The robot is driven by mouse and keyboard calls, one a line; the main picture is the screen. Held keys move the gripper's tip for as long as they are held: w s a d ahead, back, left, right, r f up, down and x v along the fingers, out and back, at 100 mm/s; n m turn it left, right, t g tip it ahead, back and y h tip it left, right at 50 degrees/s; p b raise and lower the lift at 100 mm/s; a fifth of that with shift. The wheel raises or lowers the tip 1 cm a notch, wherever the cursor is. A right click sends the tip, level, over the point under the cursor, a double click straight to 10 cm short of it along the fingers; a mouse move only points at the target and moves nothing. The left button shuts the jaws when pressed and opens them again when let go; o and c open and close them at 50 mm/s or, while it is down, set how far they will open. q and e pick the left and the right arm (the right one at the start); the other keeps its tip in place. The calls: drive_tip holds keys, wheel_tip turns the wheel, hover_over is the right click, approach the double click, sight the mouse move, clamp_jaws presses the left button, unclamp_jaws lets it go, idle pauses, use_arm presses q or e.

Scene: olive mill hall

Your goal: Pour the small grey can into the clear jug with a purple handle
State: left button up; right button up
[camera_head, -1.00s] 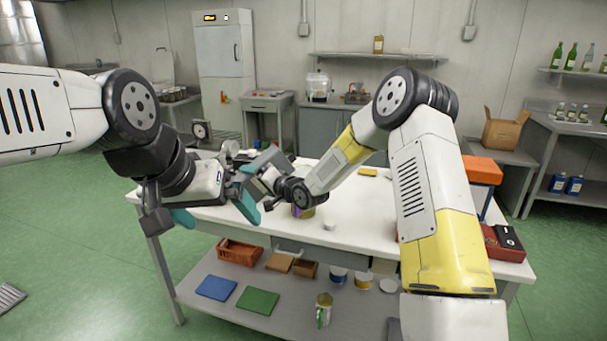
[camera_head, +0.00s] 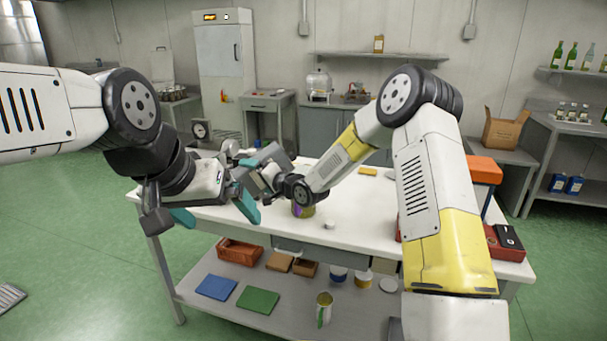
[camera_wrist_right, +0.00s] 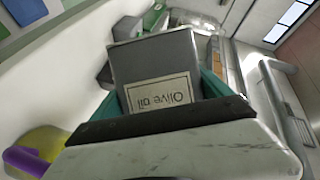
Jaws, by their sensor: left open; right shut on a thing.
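The small grey can (camera_wrist_right: 152,60), with a pale label reading "Olive oil", is held between the teal fingers of my right gripper (camera_wrist_right: 160,92). In the head view the right gripper (camera_head: 262,172) is over the table's left part, mostly behind the left one. The clear jug (camera_head: 306,212) stands on the table just right of it, partly hidden by my wrist. Its purple handle (camera_head: 297,210) also shows at the lower left of the right wrist view (camera_wrist_right: 22,161), with yellowish contents. The can is apart from the jug. My left gripper (camera_head: 213,213) is open and empty at the table's left front edge.
The white table (camera_head: 360,215) has a small white item (camera_head: 329,225) and a yellow block (camera_head: 367,171). Red and orange boxes (camera_head: 483,170) stand at its right. The lower shelf holds trays, tins and a green-handled jug (camera_head: 324,308). The middle right of the tabletop is clear.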

drive_tip(key=shift+s+a+r+m+y, duration=0.15)
drive_tip(key=shift+r+m+y, duration=0.4)
drive_tip(key=shift+r, duration=0.7)
drive_tip(key=shift+w+d+r+m+p, duration=0.35)
drive_tip(key=shift+d+m+p, duration=0.25)
drive_tip(key=shift+m, duration=0.35)
idle(1.1)
drive_tip(key=shift+r+m+y, duration=0.25)
drive_tip(key=shift+r+m, duration=0.15)
drive_tip(key=shift+r, duration=0.2)
idle(1.9)
